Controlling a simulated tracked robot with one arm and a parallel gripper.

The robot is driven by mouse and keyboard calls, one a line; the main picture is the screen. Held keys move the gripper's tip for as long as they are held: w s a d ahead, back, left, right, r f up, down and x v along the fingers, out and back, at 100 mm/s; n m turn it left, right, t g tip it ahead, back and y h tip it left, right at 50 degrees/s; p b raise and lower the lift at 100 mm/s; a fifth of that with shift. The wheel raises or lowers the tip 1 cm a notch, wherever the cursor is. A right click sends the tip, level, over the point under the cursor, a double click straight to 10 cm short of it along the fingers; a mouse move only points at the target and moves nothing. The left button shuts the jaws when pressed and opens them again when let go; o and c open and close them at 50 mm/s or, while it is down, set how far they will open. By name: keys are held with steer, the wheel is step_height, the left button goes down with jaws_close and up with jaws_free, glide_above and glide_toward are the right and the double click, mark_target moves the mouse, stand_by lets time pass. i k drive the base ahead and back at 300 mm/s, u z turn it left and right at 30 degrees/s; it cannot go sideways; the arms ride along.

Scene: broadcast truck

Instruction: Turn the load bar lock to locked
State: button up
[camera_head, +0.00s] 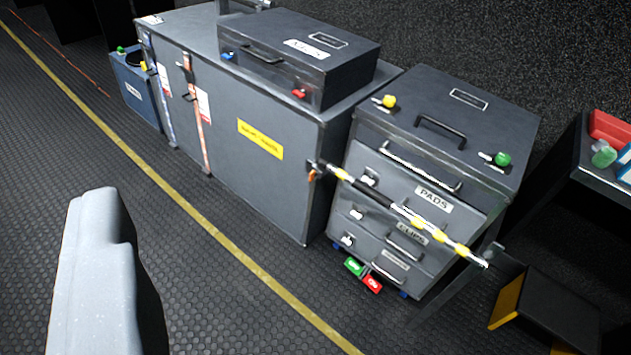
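The load bar (374,203), striped yellow, white and black, runs slantwise across the front of the grey drawer cabinet (420,130). Its left end meets a dark bracket with a small orange part (312,175), at the near corner of the long grey case. This may be the lock, but it is too small to tell its setting. The bar's right end sits by a grey bracket (490,254). One pale grey piece of my gripper (100,270) shows at the lower left, well apart from the bar. No second finger shows.
A long grey case (240,165) with a yellow label stands left of the cabinet, a smaller case (297,58) on top. Green and red tags (363,275) are at the cabinet's foot. A dark table (600,178) stands at right. The ribbed floor in front is clear.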

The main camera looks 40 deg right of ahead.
mark_target(314, 174)
steer(key=u, duration=0.1)
steer(key=i, duration=0.9)
steer(key=z, duration=0.1)
